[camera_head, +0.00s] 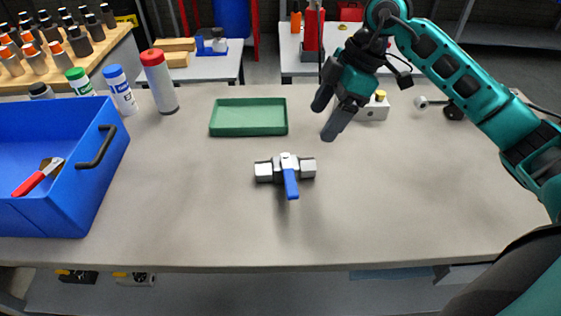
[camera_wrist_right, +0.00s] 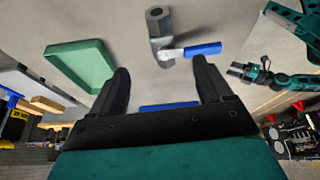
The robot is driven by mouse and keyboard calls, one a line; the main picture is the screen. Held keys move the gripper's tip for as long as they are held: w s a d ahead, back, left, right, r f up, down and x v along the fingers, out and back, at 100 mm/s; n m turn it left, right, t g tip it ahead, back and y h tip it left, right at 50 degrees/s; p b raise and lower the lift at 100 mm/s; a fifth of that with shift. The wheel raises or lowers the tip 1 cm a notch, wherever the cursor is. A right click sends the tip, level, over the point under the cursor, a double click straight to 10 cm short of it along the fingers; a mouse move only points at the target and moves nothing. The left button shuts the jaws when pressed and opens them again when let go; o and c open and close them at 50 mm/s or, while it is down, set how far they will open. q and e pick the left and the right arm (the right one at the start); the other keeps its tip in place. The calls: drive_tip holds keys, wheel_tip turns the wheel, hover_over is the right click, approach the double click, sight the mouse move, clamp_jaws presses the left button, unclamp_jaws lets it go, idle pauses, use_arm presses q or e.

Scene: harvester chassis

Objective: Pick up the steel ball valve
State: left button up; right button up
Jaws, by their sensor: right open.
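The steel ball valve (camera_head: 266,171) lies on the grey workbench near its middle, with its blue lever handle (camera_head: 291,184) pointing toward the front edge. My right gripper (camera_head: 325,120) is above the bench, behind and to the right of the valve, apart from it. Its two fingers are spread and empty. In the right wrist view the valve (camera_wrist_right: 160,28) shows beyond the gap between the fingers (camera_wrist_right: 160,78), with its blue handle (camera_wrist_right: 203,49) pointing right. My left gripper is not in the head view.
A green tray (camera_head: 248,130) lies behind the valve. A blue bin (camera_head: 60,215) holding a red-handled tool stands at the left. Bottles and a red-capped canister (camera_head: 160,85) stand at the back left. The bench front is clear.

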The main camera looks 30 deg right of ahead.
sight(297, 160)
drive_tip(key=x, duration=1.2)
drive_tip(key=shift+a+f+b, duration=0.15)
drive_tip(key=shift+f+b, duration=0.15)
drive_tip(key=shift+b, duration=0.1)
clamp_jaws()
drive_tip(key=shift+r, duration=0.15)
